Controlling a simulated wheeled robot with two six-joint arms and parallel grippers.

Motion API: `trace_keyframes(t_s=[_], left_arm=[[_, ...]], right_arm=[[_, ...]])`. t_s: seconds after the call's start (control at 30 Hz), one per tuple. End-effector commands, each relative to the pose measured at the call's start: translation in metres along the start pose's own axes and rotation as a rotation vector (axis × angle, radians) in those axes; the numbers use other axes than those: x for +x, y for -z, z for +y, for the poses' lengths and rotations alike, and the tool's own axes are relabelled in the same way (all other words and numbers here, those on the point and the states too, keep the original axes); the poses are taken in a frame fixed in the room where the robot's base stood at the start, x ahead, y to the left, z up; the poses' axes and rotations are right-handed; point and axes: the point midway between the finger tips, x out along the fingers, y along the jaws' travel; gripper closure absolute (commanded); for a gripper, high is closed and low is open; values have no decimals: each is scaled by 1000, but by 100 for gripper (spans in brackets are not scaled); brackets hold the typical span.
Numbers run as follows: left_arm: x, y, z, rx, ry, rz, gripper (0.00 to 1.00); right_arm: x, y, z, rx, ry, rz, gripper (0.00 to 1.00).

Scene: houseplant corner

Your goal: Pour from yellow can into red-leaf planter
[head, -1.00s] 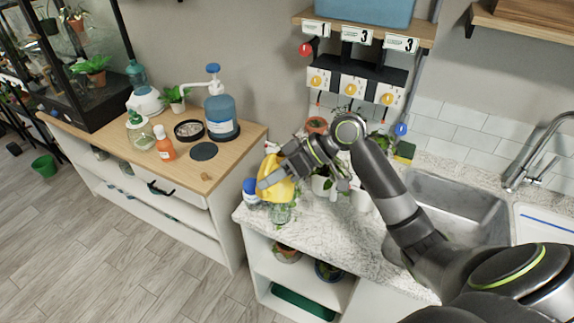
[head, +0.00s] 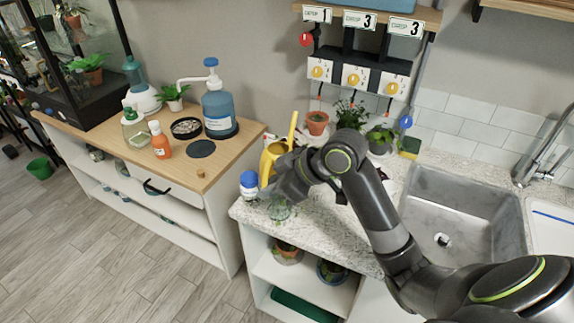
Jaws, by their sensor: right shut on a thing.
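The yellow can (head: 268,162) is at the left end of the marble counter, with a long yellow part sticking up at its right side. My right gripper (head: 277,184) is shut on it, and my own wrist hides the fingertips and part of the can. I cannot tell whether the can is lifted clear of the counter. I cannot pick out a red-leaf planter; my right arm covers part of the counter. Potted plants stand along the wall: a small one in a terracotta pot (head: 317,123), and a leafy green one (head: 381,138). My left gripper is not in view.
A blue-and-white bottle (head: 249,185) and a clear glass vessel (head: 280,209) stand close to the can. The sink (head: 458,215) is at right. The wooden cabinet (head: 221,172) at left holds an orange bottle (head: 160,140) and a blue pump jug (head: 219,112).

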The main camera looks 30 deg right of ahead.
Motion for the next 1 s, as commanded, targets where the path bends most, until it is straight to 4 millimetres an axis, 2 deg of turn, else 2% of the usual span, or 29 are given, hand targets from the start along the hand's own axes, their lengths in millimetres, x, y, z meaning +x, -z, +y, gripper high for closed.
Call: trace_keyframes(t_s=[0.43,0.8,1.0], left_arm=[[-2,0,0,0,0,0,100],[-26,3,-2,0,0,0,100],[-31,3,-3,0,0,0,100]], right_arm=[[-2,3,-2,-10,-8,2,100],[-17,22,-29,-9,-6,4,100],[-21,25,-37,-8,-8,1,100]])
